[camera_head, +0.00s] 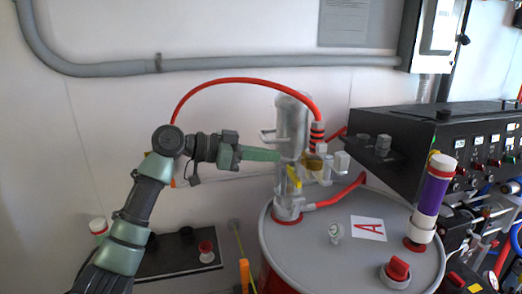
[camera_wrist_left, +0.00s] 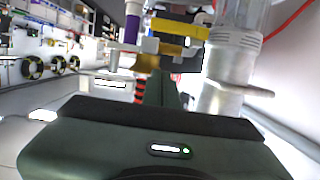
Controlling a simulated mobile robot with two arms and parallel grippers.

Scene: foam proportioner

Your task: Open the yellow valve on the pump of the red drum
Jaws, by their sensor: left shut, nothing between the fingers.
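The red drum has a grey lid (camera_head: 310,258) with a red letter A label; a little of its red side shows below. The grey pump (camera_head: 291,118) stands upright on the lid's left back part; its pale body also shows in the left wrist view (camera_wrist_left: 226,68). The yellow valve handle (camera_head: 294,177) is low on the pump's front, slanting steeply. In the left wrist view the yellow handle (camera_wrist_left: 180,27) is a bar beyond the fingers. My left gripper (camera_head: 276,155) is shut and empty, fingertips beside the pump just above the handle; contact is unclear. My right gripper is out of view.
A red hose (camera_head: 235,81) arches from the pump over my left arm. A black control panel (camera_head: 400,150) stands right of the pump. A purple and white cylinder (camera_head: 432,195) and a red cap (camera_head: 398,268) sit on the lid. The wall is behind.

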